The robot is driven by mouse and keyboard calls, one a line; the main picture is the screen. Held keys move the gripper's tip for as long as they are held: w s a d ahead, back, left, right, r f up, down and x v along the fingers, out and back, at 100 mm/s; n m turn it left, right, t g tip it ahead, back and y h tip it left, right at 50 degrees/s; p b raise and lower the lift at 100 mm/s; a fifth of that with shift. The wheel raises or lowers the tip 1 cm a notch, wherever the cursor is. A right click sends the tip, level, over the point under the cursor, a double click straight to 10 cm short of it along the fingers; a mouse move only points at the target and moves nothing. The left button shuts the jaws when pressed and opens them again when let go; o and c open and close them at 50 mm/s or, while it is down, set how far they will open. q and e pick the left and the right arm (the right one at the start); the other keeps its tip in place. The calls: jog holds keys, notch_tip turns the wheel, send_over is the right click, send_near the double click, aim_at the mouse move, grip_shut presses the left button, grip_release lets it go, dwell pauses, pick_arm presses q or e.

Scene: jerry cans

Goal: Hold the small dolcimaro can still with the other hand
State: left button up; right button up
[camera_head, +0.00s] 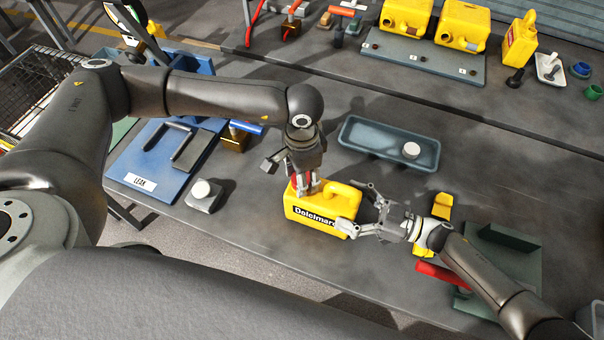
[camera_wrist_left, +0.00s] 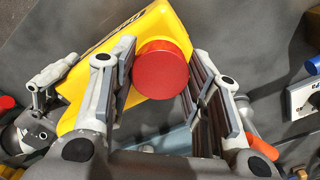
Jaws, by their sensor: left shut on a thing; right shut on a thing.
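The small yellow Dolcimaro can (camera_head: 327,197) lies on the grey workbench, its black label facing the front edge. It also shows in the left wrist view (camera_wrist_left: 168,27). My left gripper (camera_head: 302,187) comes down from above onto its left end. In the left wrist view, the fingers (camera_wrist_left: 165,65) are shut on the can's round red cap (camera_wrist_left: 162,70), one finger on each side. My right gripper (camera_head: 362,210) reaches in from the right and is shut on the can's right end. Part of the cap is hidden by fingers in the head view.
A blue-grey tray (camera_head: 360,127) with a white round piece (camera_head: 411,150) lies behind the can. A blue LEAK board (camera_head: 150,184) is at left, with a small block (camera_head: 203,196) nearby. Yellow cans (camera_head: 408,17) stand at the back. A red-handled tool (camera_head: 440,274) lies front right.

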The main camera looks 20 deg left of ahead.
pick_arm(q)
jog(key=shift+m, duration=1.2)
jog(key=o, duration=0.7)
jog(key=shift+r, duration=0.15)
